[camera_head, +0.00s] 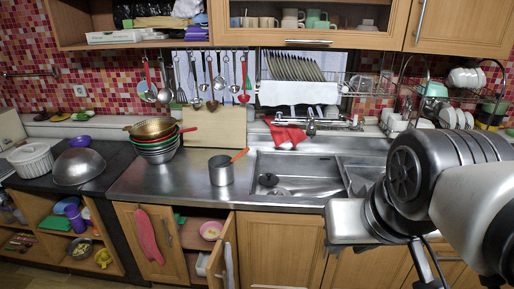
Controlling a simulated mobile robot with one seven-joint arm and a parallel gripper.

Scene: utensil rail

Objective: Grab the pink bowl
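The pink bowl (211,230) sits on a shelf inside the open lower cabinet, below the counter and left of the sink. The cabinet door (224,262) stands swung outward to the right of the bowl. My arm comes in from the right, and its end (350,224) hangs in front of the lower cabinets, well to the right of the bowl and apart from it. My fingers cannot be made out clearly, so their opening does not show. Nothing is seen held.
A steel cup (221,170) with an orange-handled utensil and a stack of colanders and bowls (153,140) stand on the counter. A white item (202,264) sits below the pink bowl.

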